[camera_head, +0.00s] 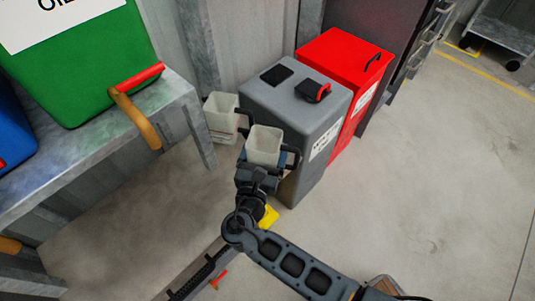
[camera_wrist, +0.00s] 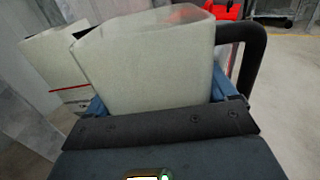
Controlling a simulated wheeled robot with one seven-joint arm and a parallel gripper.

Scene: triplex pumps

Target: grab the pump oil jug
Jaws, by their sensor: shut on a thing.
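A whitish, translucent open-topped jug (camera_head: 264,146) with a dark handle is held upright in my gripper (camera_head: 265,160), in front of the grey bin. In the wrist view the same jug (camera_wrist: 145,65) fills the middle, between my gripper's fingers (camera_wrist: 158,98), with its black handle at the right. My gripper is shut on its sides. A second, similar jug (camera_head: 221,112) is just behind and to the left. It also shows at the left of the wrist view (camera_wrist: 55,50). What supports this second jug is hidden.
A grey bin (camera_head: 290,105) and a red bin (camera_head: 345,68) stand against the wall. A green oil container (camera_head: 85,65) with a tap sits on a metal bench (camera_head: 90,150) at left, beside a blue container (camera_head: 12,125). The floor at right is mostly clear.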

